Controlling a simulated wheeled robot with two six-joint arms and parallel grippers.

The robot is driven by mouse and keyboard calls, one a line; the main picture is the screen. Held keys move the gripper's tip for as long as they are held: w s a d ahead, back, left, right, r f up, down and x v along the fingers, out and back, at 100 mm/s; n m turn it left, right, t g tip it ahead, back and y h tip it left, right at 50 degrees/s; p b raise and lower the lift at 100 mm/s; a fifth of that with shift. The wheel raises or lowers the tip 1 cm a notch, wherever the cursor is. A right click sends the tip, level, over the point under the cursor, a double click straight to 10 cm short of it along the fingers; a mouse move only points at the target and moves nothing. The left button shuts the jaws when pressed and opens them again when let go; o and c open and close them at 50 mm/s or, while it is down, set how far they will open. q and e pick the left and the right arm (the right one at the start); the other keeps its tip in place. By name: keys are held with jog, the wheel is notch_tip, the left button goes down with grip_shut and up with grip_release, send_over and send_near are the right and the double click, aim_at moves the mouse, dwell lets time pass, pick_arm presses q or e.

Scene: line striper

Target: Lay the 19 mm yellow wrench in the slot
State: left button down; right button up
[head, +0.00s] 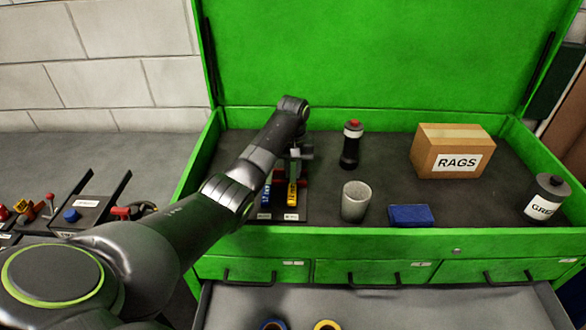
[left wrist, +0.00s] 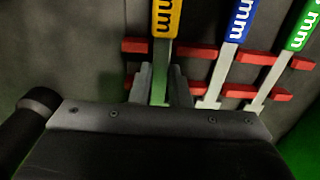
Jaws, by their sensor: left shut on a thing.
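The yellow wrench (head: 292,193) is in the green tool chest, its marked handle toward me; its yellow handle also shows in the left wrist view (left wrist: 166,18). My left gripper (left wrist: 162,85) is shut on its grey shaft. In the left wrist view, the shaft lines up with a gap in the red rack bars (left wrist: 195,53); I cannot tell whether it rests in the slot or is just above. A blue wrench (left wrist: 235,22) and a green wrench (left wrist: 298,32) lie across the bars beside it. The gripper hides the yellow wrench's far end. My right gripper is not in view.
An open drawer (head: 380,305) is below. The chest floor between them is clear.

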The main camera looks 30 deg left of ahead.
pick_arm(q)
jog(key=shift+f, duration=0.35)
dwell(0.4)
jog(key=c, duration=1)
grip_release()
jog(key=shift+o, duration=0.2)
notch_tip(320, 180, up, 7)
jog(key=p, duration=0.8)
jog(key=shift+p, duration=0.3)
